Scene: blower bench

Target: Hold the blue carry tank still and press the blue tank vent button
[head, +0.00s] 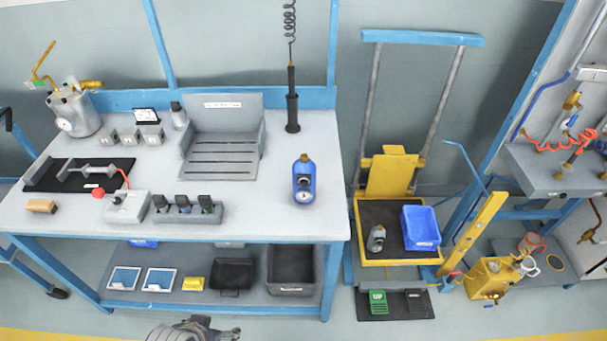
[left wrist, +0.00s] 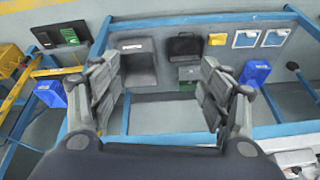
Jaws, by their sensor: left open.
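The blue carry tank (head: 304,182) stands upright on the right part of the workbench top in the head view. It has a brass-coloured cap, a dark fitting on its front and a round pale gauge low down. I cannot make out the vent button at this size. My left gripper (left wrist: 161,95) is open and empty in the left wrist view, its two dark fingers spread wide. Behind them is the bench's lower shelf, and the tank does not show there. My right gripper is not in view. Nothing touches the tank.
The workbench (head: 265,205) is clear around the tank. A yellow cart (head: 400,260) with a blue bin (head: 420,228) stands right of the bench.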

